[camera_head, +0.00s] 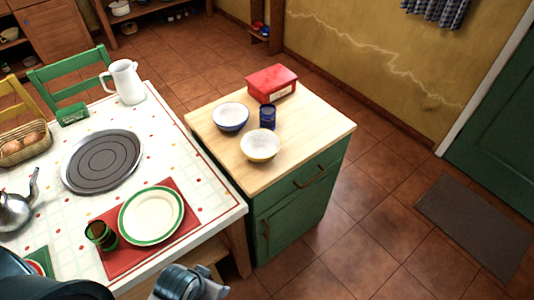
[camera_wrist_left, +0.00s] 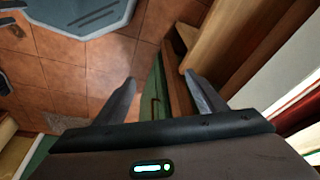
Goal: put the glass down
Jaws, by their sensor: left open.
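A dark blue glass (camera_head: 267,117) stands upright on the wooden top of the green cabinet (camera_head: 310,136), between two bowls and a red box. A dark green glass (camera_head: 101,235) is on the red placemat (camera_head: 118,259) on the table, left of a plate. My left gripper shows in the left wrist view (camera_wrist_left: 162,90) with its two fingers spread apart and nothing between them. Floor tiles and a strip of green furniture lie beyond the fingers. In the head view only parts of my arm show at the bottom edge. My right gripper is not seen.
On the cabinet are a blue-rimmed bowl (camera_head: 230,117), a yellow bowl (camera_head: 260,146) and a red box (camera_head: 272,83). The table holds a green-rimmed plate (camera_head: 151,215), a round dark mat (camera_head: 102,161), a white pitcher (camera_head: 125,82) and a kettle (camera_head: 15,209). The cabinet's front right top is clear.

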